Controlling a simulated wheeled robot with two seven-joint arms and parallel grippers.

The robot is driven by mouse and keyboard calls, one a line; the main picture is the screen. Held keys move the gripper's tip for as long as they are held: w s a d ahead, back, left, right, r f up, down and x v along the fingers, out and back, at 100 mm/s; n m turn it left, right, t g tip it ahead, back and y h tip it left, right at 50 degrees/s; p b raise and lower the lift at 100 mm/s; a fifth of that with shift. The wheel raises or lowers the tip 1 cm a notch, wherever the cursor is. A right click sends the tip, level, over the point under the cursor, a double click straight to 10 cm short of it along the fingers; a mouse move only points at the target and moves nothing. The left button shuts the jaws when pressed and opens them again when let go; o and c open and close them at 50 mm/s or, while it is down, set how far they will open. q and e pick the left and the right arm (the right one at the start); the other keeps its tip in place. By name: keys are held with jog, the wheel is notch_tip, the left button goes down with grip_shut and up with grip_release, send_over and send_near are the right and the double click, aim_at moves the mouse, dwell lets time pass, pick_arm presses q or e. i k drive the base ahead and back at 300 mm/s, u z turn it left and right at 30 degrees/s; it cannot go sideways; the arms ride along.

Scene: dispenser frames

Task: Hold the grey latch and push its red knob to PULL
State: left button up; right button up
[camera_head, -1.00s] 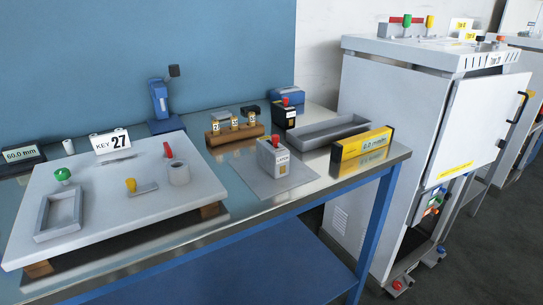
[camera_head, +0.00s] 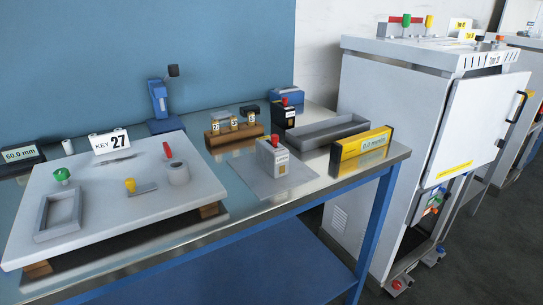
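The grey latch (camera_head: 272,159) is a small upright block standing on a thin grey mat (camera_head: 250,182) on the bench, right of the white board. Its red knob (camera_head: 275,140) sticks up from the top. A pale label is on its front side, but the lettering is too small to read now. No PULL marking can be made out. Neither of my grippers shows in the head view, and nothing touches the latch.
A yellow gauge (camera_head: 361,149) and a grey tray (camera_head: 326,132) stand right of the latch. A black block with a red top (camera_head: 283,113) and a wooden rack (camera_head: 233,134) are behind it. A white board (camera_head: 110,200) fills the left. The bench's front edge is clear.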

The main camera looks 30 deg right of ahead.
aim_at(274, 137)
jog(key=u, duration=2.85)
jog(key=k, duration=1.95)
jog(key=z, duration=1.95)
